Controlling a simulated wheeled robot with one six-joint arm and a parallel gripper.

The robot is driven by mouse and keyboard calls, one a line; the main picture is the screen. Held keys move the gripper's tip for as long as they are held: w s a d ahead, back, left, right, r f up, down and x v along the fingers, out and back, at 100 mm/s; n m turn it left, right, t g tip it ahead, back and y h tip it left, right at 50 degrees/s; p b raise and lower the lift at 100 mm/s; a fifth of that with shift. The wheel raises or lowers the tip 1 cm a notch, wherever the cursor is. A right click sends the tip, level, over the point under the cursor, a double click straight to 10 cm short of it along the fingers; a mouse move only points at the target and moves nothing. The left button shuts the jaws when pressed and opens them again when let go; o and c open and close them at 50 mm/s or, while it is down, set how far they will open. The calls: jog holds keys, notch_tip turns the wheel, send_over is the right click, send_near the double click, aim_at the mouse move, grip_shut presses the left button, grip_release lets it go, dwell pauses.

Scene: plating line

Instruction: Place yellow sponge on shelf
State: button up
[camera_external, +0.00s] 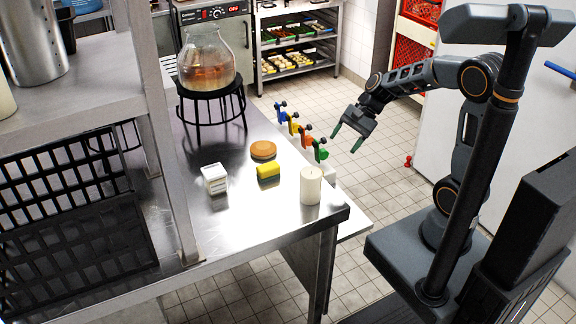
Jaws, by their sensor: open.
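The yellow sponge (269,171) lies on the metal table (240,218), between a white box and a white candle. A metal shelf (75,98) stands at the left of the table, with a steel pot (32,40) on its upper board. My gripper (346,143) is open and empty. It hangs in the air to the right of the table's edge, apart from the sponge, with its dark green fingertips apart.
A white candle (311,186), a white box (215,178) and a round brown thing (263,150) stand near the sponge. Several coloured clamps (306,135) line the table's right edge. A glass jar (206,62) sits on a black stand (211,98). A black crate (70,215) is at left.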

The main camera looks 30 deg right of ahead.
jog(key=shift+o, duration=0.5)
jog(key=s+d+r+n+t+h, duration=0.1)
jog(key=s+d+n+t+h, duration=0.1)
jog(key=d, duration=0.5)
jog(key=s+d+r+n+t+h, duration=0.1)
jog(key=s+d+n+h, duration=0.4)
jog(key=s+d+n, duration=0.1)
jog(key=shift+s+d+r+n+t+h, duration=0.2)
jog(key=shift+d+n+t+h, duration=0.15)
jog(key=shift+d+n, duration=0.2)
jog(key=shift+w, duration=0.1)
jog(key=shift+a, duration=0.1)
